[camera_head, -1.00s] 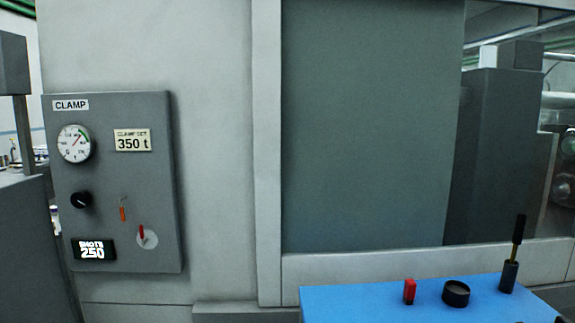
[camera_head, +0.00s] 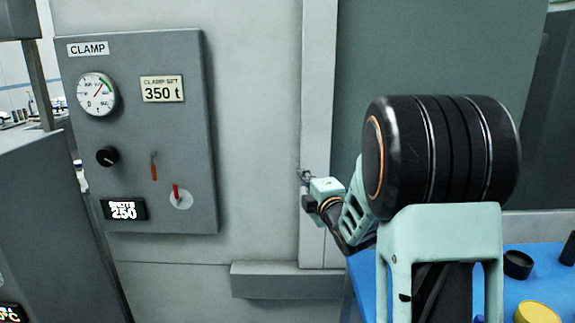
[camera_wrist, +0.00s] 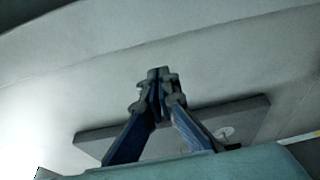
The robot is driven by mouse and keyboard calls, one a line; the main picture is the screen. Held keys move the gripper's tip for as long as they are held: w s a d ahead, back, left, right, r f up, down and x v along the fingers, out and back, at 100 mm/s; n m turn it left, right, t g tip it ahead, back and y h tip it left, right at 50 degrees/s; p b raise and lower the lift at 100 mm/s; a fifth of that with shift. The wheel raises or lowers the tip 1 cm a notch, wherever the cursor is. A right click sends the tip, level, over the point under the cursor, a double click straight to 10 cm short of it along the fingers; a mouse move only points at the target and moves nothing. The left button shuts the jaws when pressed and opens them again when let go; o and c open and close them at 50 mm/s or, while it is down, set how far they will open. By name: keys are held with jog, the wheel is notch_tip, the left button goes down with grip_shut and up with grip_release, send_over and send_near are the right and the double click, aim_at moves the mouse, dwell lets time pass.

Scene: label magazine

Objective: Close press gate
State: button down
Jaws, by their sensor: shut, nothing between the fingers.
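The press front fills the head view. A flat grey-green panel (camera_head: 400,60), apparently the gate, stands upright right of a pale vertical post (camera_head: 317,90). My arm covers much of its lower part, and no handle on it can be made out. My gripper (camera_head: 305,176) is in front of the post's lower part, left of the panel; whether it touches the post cannot be told. In the wrist view my gripper (camera_wrist: 160,72) has its fingertips together with nothing between them, against a pale surface.
A grey clamp control box (camera_head: 135,200) with gauge, knob and levers is on the wall at left; it also shows in the wrist view (camera_wrist: 100,143). A grey ledge (camera_head: 285,281) sticks out below. A blue table (camera_head: 535,288) with a yellow round item (camera_head: 537,313) is at lower right.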

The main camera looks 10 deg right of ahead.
jog(key=w+p, duration=0.3)
jog(key=w, duration=0.6)
jog(key=shift+d+f+y, duration=0.35)
jog(key=shift+f+y, duration=0.05)
jog(key=shift+d, duration=0.2)
